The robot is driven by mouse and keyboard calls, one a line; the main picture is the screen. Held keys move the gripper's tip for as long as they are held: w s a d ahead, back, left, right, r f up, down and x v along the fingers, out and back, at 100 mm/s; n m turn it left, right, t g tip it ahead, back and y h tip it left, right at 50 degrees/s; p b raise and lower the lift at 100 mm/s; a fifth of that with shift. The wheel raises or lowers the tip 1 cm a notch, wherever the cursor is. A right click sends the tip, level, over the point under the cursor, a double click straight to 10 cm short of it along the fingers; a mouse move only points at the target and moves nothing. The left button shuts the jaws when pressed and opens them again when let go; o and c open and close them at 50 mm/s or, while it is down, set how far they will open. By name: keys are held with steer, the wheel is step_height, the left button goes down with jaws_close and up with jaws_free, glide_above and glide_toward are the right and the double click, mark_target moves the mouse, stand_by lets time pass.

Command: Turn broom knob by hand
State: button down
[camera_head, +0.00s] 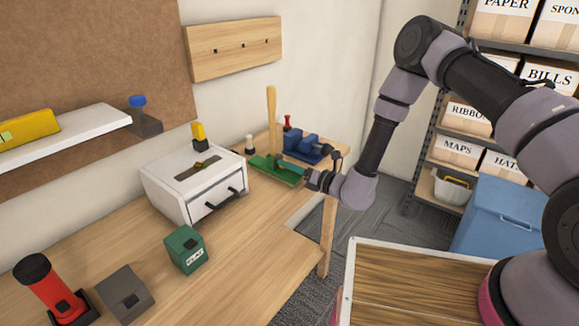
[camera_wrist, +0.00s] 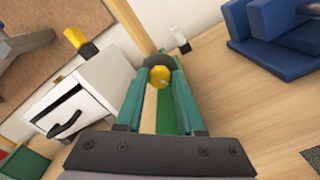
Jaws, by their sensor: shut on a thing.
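The broom knob (camera_wrist: 159,78) is a round yellow knob with a dark collar, in the wrist view between my fingertips. My gripper (camera_wrist: 160,92) has teal fingers that are shut on it. A wooden broom handle (camera_head: 271,118) rises upright from the green broom base (camera_head: 277,170) in the head view. In that view my gripper (camera_head: 306,174) reaches the base from the right, and the knob is too small or hidden to make out. The handle's lower part also shows behind the knob in the wrist view (camera_wrist: 134,27).
A white drawer box (camera_head: 192,183) stands left of the broom on the workbench. A blue block-like fixture (camera_head: 303,146) is close behind it. A small white-topped post (camera_head: 249,145) is near. A green box (camera_head: 186,249) and red flashlight (camera_head: 50,290) lie toward the front.

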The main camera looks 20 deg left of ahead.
stand_by(0.4)
steer(key=c, duration=0.5)
jaws_free()
steer(key=shift+c, duration=0.2)
steer(key=v, duration=1)
steer(key=shift+s+d, duration=0.15)
steer(key=shift+d, duration=0.2)
